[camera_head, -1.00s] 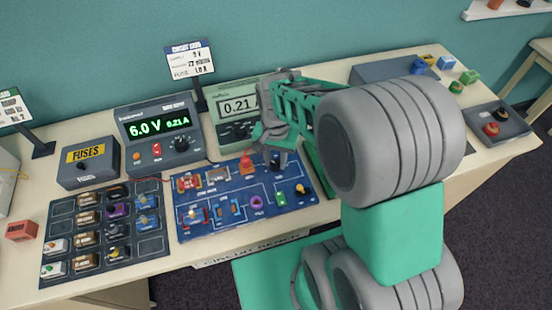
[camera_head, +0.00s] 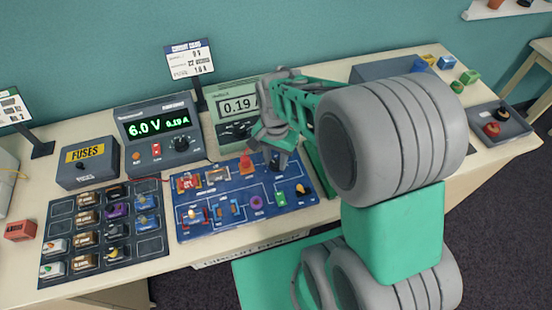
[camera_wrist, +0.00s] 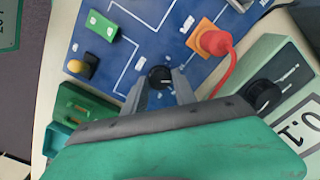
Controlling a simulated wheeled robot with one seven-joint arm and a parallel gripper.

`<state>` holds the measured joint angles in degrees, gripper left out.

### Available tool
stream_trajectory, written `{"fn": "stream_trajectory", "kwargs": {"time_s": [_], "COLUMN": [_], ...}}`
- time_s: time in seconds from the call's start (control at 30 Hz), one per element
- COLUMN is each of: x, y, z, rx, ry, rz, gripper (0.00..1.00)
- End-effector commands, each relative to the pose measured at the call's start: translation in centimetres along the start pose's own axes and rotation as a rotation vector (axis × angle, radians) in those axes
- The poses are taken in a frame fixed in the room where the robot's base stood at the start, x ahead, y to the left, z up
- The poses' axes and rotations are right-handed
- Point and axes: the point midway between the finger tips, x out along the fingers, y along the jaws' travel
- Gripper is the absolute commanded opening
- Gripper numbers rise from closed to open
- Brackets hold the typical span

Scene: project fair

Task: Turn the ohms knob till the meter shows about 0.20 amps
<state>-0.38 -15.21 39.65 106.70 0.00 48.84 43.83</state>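The meter (camera_head: 240,103) is a pale green box behind the blue circuit board and reads 0.19 A. The power supply (camera_head: 155,128) to its left reads 6.0 V and 0.19 A. My gripper (camera_head: 274,156) is at the board's upper right and hides the ohms knob in the head view. In the wrist view a round black knob (camera_wrist: 160,76), which I take as the ohms knob, sits between the two grey fingers. My gripper (camera_wrist: 160,88) appears shut on it, with a finger against each side. The knob's label cannot be read.
The blue board (camera_head: 190,232) holds several coloured parts. A red plug with a lead (camera_wrist: 215,42) stands close to my fingers. A yellow-and-black knob (camera_wrist: 80,67) is across the board. A parts tray (camera_head: 60,222) and fuse box (camera_head: 88,162) are at left.

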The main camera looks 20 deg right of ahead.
Motion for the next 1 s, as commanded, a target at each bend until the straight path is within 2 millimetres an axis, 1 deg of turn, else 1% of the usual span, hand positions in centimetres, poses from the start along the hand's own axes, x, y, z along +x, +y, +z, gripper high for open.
{"fn": "stream_trajectory", "kwargs": {"time_s": [0.03, 0.2, 0.47, 0.57, 0.83, 0.9, 1.0], "x": [0.0, 0.0, -0.2, -1.2, -6.5, -7.3, -7.8], "y": [0.0, 0.0, 0.0, -0.1, -0.1, 0.0, 0.0], "z": [0.0, 0.0, 0.0, -0.1, -0.1, 0.0, 0.0], "rx": [0.0, -0.001, -0.001, -0.001, -0.001, -0.001, -0.001], "ry": [0.0, 0.0, 0.0, 0.003, 0.003, 0.001, -0.001], "rz": [0.0, 0.0, 0.0, -0.003, -0.003, -0.001, 0.001], "gripper": [0.38, 0.52, 0.52, 0.52, 0.52, 0.52, 0.52]}}
